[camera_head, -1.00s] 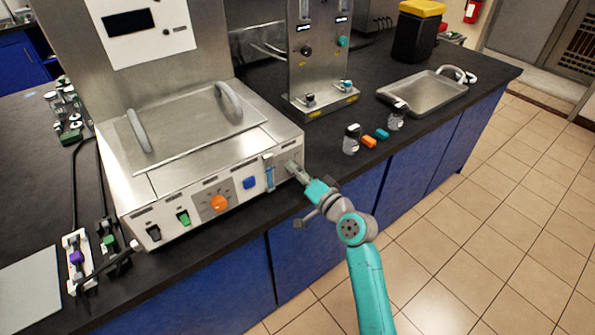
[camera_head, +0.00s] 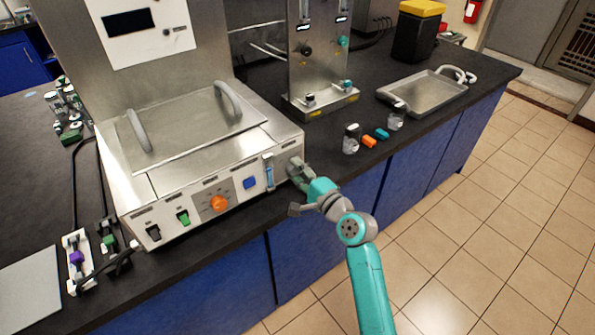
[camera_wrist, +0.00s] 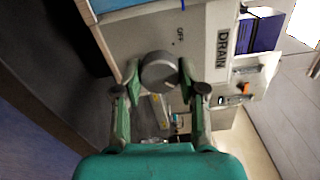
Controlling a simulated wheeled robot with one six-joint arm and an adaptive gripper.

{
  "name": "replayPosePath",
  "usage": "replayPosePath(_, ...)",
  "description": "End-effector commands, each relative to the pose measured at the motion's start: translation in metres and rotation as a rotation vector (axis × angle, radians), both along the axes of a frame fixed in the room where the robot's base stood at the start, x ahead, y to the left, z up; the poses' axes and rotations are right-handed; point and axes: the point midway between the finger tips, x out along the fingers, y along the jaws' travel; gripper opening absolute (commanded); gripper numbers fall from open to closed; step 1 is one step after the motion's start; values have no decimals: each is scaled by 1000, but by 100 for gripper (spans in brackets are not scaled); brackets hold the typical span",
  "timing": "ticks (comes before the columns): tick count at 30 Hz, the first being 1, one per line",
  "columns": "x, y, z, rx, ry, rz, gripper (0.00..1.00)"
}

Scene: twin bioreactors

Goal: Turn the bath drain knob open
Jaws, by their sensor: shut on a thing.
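The bath drain knob (camera_wrist: 160,72) is a grey round knob on the bath's right side panel, beside a DRAIN label (camera_wrist: 222,42) and an OFF mark in the wrist view. My gripper (camera_wrist: 165,90) has one green finger on each side of the knob, shut on it. In the head view my gripper (camera_head: 298,176) is at the right end of the bath (camera_head: 170,205), and the arm and fingers largely hide the knob there. The knob's exact angle is hard to tell.
The bath stands on a black counter with blue cabinets (camera_head: 330,210). Right of it are small bottles (camera_head: 351,140), an orange block (camera_head: 369,141), a teal block (camera_head: 382,133) and a metal tray (camera_head: 425,98). Tiled floor (camera_head: 470,240) in front is free.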

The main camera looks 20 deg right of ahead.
Motion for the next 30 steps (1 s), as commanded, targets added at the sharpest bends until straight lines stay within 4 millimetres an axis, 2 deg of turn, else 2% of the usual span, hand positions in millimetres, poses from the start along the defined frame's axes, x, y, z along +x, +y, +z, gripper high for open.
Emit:
replayPosePath(20,0,-1,-1,53,19,-2,6)
replayPosePath(21,0,-1,-1,53,19,-2,51)
replayPosePath(23,0,-1,-1,53,19,-2,66)
replayPosePath(30,0,0,0,52,17,-1,66)
